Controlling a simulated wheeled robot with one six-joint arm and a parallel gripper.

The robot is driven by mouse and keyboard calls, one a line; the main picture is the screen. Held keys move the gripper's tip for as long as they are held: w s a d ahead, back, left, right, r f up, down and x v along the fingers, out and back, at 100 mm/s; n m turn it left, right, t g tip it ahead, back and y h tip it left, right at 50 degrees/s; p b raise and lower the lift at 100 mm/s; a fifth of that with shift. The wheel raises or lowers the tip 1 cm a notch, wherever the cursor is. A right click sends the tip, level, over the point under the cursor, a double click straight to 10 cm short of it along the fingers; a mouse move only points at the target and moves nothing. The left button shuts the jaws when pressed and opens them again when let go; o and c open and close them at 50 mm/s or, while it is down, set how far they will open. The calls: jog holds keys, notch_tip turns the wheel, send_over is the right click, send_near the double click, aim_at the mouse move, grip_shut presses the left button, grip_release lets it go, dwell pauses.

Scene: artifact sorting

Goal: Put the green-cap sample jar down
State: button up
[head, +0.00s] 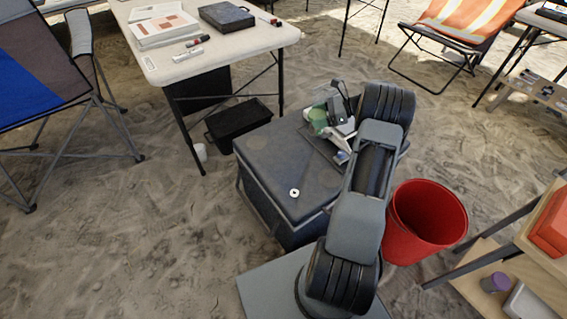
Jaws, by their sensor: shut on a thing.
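The green-cap sample jar (317,116) shows as a small green and pale shape at the far right of the dark case's top, partly hidden by my gripper. My gripper (325,119) is shut on it. I cannot tell whether the jar touches the surface below. The dark case (272,166) has a flat lid, with a dark rectangular tray or mat (313,143) on it near the gripper. A bluish-grey small item (341,157) lies close to my arm.
A small white ring-shaped item (294,193) lies on the case lid. A red bucket (455,215) stands right of the case. A white table (225,45) with papers and a black box is behind. A black crate (240,122) sits on the sand. Open sand lies at left.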

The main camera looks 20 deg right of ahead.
jog(key=shift+w+d+r+m+t+h+b, duration=0.25)
jog(key=shift+d+m+t, duration=0.1)
jog(key=shift+d, duration=0.2)
jog(key=shift+w+d+r+m+t+h+b, duration=0.15)
jog(key=shift+d+r+m+t+h, duration=0.15)
jog(key=shift+d, duration=0.25)
jog(key=shift+a+f, duration=0.2)
jog(key=shift+a, duration=0.15)
jog(key=shift+w+a+f+b, duration=0.1)
jog(key=shift+a+f+b, duration=3.7)
jog(key=shift+a+f, duration=2.4)
jog(key=o, duration=1.1)
jog(key=shift+c, duration=0.2)
